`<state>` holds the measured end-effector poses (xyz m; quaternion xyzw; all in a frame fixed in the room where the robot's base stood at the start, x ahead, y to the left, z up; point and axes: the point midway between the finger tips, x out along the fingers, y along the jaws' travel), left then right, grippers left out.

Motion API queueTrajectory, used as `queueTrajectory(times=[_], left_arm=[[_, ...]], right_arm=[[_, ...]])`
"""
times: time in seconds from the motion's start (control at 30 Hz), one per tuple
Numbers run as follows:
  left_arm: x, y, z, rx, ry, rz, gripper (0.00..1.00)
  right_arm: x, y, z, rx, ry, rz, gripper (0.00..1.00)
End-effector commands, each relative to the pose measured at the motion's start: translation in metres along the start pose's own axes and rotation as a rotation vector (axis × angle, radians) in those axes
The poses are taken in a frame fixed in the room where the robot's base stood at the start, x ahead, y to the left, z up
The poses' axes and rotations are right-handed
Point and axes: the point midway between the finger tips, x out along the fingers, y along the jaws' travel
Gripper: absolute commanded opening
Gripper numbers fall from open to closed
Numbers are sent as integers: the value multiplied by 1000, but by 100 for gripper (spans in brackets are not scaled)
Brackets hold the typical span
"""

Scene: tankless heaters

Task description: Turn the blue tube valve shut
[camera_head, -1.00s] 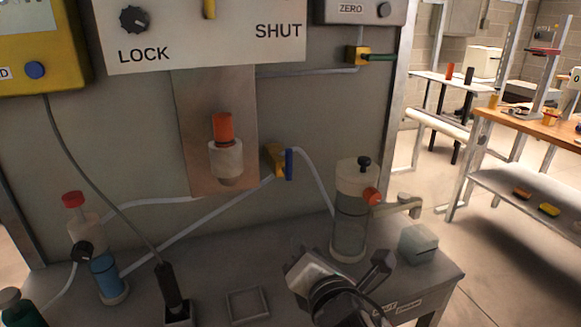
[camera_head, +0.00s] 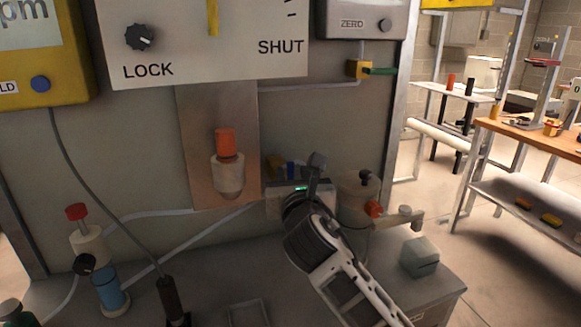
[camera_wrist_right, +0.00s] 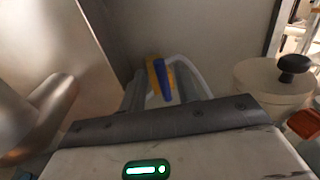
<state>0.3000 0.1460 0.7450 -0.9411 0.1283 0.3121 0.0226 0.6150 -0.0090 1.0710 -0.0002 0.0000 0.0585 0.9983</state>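The blue tube valve has a blue handle (camera_head: 290,168) on a yellow body (camera_head: 274,166), set in a pale tube at the back panel. In the head view my right gripper (camera_head: 298,188) hides its lower part. In the right wrist view the blue handle (camera_wrist_right: 163,82) stands roughly upright beside the yellow body (camera_wrist_right: 152,76). My right gripper (camera_wrist_right: 162,90) is open, with one finger on each side of the valve in that view. I cannot tell whether the fingers touch it or how deep it sits between them. My left gripper is not in view.

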Motion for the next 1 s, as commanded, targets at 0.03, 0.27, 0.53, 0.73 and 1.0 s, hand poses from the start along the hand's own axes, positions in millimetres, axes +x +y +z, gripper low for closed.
queueTrajectory(times=[0.03, 0.27, 0.53, 0.73, 1.0], left_arm=[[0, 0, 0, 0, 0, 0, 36], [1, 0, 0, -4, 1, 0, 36], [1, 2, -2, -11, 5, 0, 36], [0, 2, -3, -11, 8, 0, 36], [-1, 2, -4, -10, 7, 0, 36]], right_arm=[[9, 1, 1, 1, 0, 0, 32], [35, 0, 0, 0, 0, 0, 32], [40, 0, 0, 1, 0, 1, 32], [40, 0, 0, 0, 0, 1, 7], [39, 0, 0, 6, 2, 1, 0]])
